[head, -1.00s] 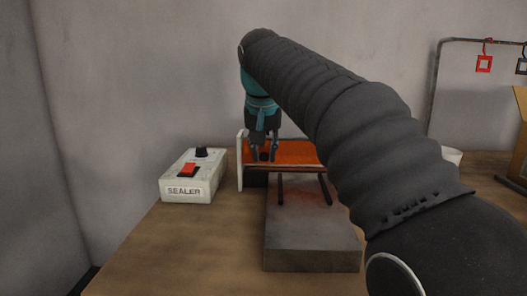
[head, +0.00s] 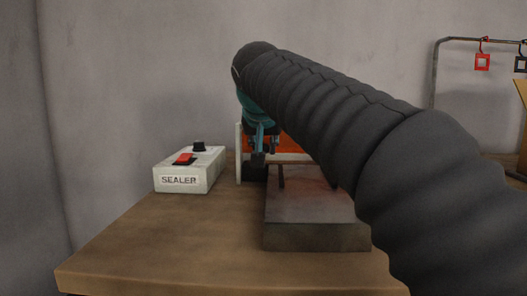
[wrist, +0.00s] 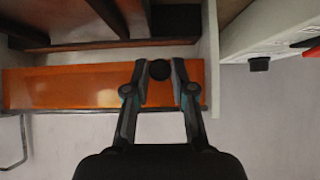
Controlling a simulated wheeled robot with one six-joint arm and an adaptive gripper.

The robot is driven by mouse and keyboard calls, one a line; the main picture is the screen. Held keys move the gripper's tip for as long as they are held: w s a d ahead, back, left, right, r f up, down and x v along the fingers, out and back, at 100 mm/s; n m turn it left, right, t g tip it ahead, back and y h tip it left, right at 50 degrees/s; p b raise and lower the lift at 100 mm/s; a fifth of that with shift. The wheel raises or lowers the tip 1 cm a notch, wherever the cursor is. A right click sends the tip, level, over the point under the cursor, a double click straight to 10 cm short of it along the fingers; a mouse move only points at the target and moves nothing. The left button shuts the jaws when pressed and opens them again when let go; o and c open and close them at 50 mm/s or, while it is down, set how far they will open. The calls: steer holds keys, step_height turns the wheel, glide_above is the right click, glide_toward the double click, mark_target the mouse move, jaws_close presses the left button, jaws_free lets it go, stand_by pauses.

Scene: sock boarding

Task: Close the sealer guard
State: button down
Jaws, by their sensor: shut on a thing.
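The sealer guard is an orange panel; in the head view it (head: 290,146) shows behind the grey sealer bed, partly hidden by my arm. In the wrist view the guard (wrist: 75,88) spans the left and middle. My gripper (wrist: 159,72) is shut on the guard's round black knob (wrist: 160,69), with one finger on each side. In the head view my gripper (head: 265,150) is at the panel's left part, and its fingertips are hard to make out. The grey sealer bed (head: 315,236) lies in front of the guard.
A white control box (head: 190,168) labelled SEALER, with a red switch and black dial, stands left of the sealer. A rack with hanging tags (head: 482,62) stands at the right. The front left of the wooden table (head: 165,250) is clear.

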steer(key=c, duration=1)
jaws_free()
steer(key=v, duration=1.2)
steer(key=shift+r, duration=0.1)
